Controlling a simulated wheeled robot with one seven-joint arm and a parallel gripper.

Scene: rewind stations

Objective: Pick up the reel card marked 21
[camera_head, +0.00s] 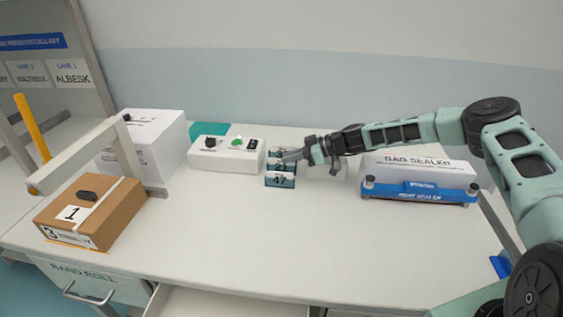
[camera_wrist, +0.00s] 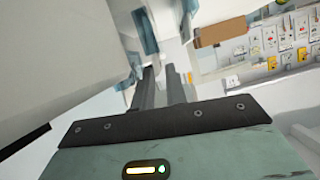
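In the head view several blue-and-white reel cards stand in a row at the back middle of the table. The front card reads 47 (camera_head: 280,181). The card behind it appears to read 21 (camera_head: 281,168), and is partly hidden by the front card and my fingers. My gripper (camera_head: 288,156) reaches in from the right, with its fingertips at the row's upper part. In the wrist view the two dark fingers (camera_wrist: 160,70) are parallel with a narrow gap and nothing visible between them. Blue-grey card pieces (camera_wrist: 146,30) show beyond the tips; no number is readable there.
A white control box (camera_head: 226,155) stands left of the cards. A white box labelled BAG SEALER (camera_head: 418,167) and a blue sealer bar (camera_head: 418,193) stand right. A brown carton (camera_head: 90,211) and a white box (camera_head: 146,143) are at left. The table's front middle (camera_head: 270,235) is clear.

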